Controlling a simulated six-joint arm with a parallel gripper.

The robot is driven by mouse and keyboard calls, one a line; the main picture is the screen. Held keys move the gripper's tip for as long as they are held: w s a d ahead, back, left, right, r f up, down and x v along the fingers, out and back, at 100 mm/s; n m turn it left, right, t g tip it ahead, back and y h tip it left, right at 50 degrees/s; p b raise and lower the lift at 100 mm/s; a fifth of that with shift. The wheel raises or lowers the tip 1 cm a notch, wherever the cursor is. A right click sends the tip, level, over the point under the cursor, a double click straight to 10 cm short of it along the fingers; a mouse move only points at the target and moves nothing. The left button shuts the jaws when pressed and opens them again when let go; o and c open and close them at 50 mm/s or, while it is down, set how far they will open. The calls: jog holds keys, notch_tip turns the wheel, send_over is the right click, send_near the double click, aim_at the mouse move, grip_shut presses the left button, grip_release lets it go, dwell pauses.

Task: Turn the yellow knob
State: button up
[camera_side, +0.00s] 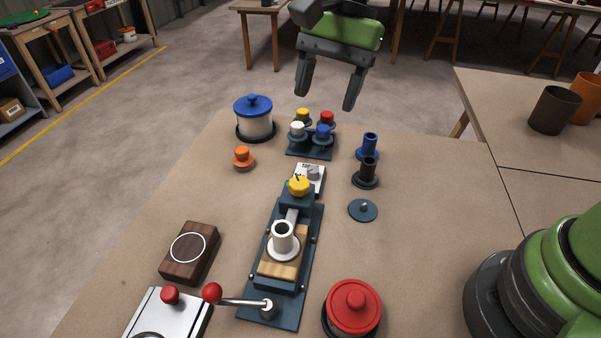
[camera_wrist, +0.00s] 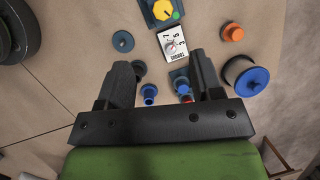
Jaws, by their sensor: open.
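A yellow knob (camera_side: 299,186) with a dark pointer mark sits on the far end of a long dark blue fixture (camera_side: 312,238). It also shows at the top edge of the wrist view (camera_wrist: 163,9), with a small green spot beside it. Another yellow cap (camera_side: 303,115) stands on a block of coloured caps. My gripper (camera_side: 326,98) is open and empty, raised above the table's far end, well away from the yellow knob on the fixture.
A blue-lidded pot (camera_side: 253,121) and an orange knob (camera_side: 242,158) stand left. Blue (camera_side: 370,146) and black (camera_side: 367,172) flanged pieces and a dark disc (camera_side: 362,210) stand right. A red-lidded pot (camera_side: 353,307) and a red-ball lever (camera_side: 212,293) are nearer the camera.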

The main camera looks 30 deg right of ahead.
jog(key=m+g, duration=0.1)
send_near(299, 182)
jog(key=x, duration=0.9)
jog(key=c, duration=0.9)
